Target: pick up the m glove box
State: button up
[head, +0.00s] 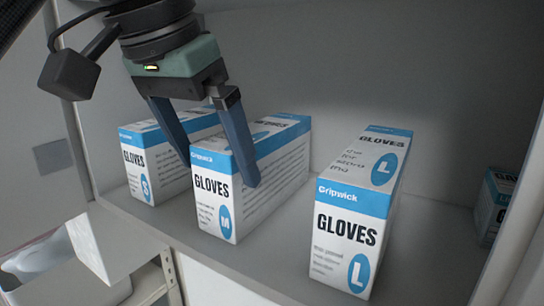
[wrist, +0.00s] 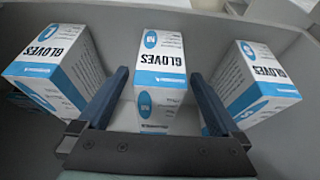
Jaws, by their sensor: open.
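The M glove box (head: 213,205) is white and blue and stands in the middle of the shelf, between the S glove box (head: 142,172) and the L glove box (head: 342,236). My gripper (head: 215,170) is open, with one finger on each side of the M box near its front end. In the wrist view the M box (wrist: 161,60) lies between the two spread fingers of my gripper (wrist: 162,95). I cannot tell whether either finger touches it. The L box (wrist: 45,55) is at left there and the S box (wrist: 262,85) at right.
The boxes stand on a light shelf (head: 430,255) with a back wall close behind. Another blue and white box (head: 492,205) is at the far right. Bare shelf lies between the M and L boxes. A white bin (head: 45,270) is at lower left.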

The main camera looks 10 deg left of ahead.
jog(key=shift+x, duration=0.75)
jog(key=shift+w+d+f+p, duration=0.2)
jog(key=shift+w+f+p, duration=0.3)
jog(key=shift+p, duration=0.15)
jog(key=shift+p+x, duration=0.8)
jog(key=shift+x, duration=1.3)
jog(key=shift+w+r, duration=0.1)
jog(key=shift+w, duration=0.05)
jog(key=shift+c, duration=0.2)
jog(key=shift+r, duration=0.1)
grip_shut()
